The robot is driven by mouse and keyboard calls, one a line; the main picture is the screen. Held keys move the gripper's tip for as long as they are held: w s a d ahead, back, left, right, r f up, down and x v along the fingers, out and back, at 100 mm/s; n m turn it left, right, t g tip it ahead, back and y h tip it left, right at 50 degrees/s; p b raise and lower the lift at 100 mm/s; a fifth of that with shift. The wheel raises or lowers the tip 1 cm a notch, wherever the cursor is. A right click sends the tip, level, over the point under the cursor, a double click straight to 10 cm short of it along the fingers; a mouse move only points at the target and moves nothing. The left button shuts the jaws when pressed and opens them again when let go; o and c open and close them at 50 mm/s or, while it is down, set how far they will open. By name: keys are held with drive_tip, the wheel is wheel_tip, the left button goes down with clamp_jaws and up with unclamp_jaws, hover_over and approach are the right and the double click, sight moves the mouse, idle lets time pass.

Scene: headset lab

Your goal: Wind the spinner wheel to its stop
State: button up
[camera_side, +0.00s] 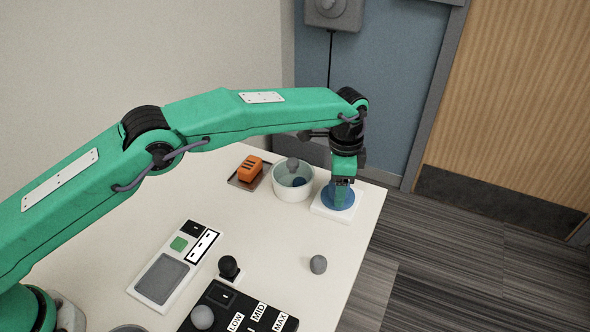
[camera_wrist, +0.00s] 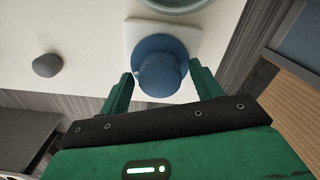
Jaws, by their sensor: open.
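The spinner wheel is a blue round disc with a raised hub (camera_wrist: 158,72) on a white square base (camera_wrist: 186,36). In the side view the wheel (camera_side: 338,203) sits at the table's far right corner, partly hidden by my gripper (camera_side: 341,190), which points down over it. In the wrist view my gripper (camera_wrist: 158,85) is open, with one green finger on each side of the blue wheel. I cannot tell whether the fingers touch it.
The table's right edge is close to the wheel.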

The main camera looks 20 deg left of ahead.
wheel_tip(320, 180, up, 7)
drive_tip(key=shift+r, duration=0.15)
idle(0.4)
drive_tip(key=shift+w+a+r, duration=0.1)
drive_tip(key=shift+a+r, duration=0.2)
drive_tip(key=shift+r, duration=0.2)
drive_tip(key=s+a+r+n+t, duration=0.1)
drive_tip(key=s+a+r+n, duration=0.35)
drive_tip(key=a+r, duration=0.55)
drive_tip(key=s+a+r+n+t, duration=0.25)
drive_tip(key=s+a+r, duration=0.25)
drive_tip(key=a+r, duration=0.5)
drive_tip(key=s+a+f+n+t, duration=0.1)
drive_tip(key=s+a+f+n, duration=0.2)
drive_tip(key=s+a, duration=0.4)
drive_tip(key=s+a+f+n+t, duration=0.1)
drive_tip(key=s+a+f+n, duration=0.3)
drive_tip(key=s, duration=1.2)
drive_tip(key=shift+s+a+f, duration=0.15)
drive_tip(key=shift+a+f, duration=0.25)
drive_tip(key=shift+a, duration=1.8)
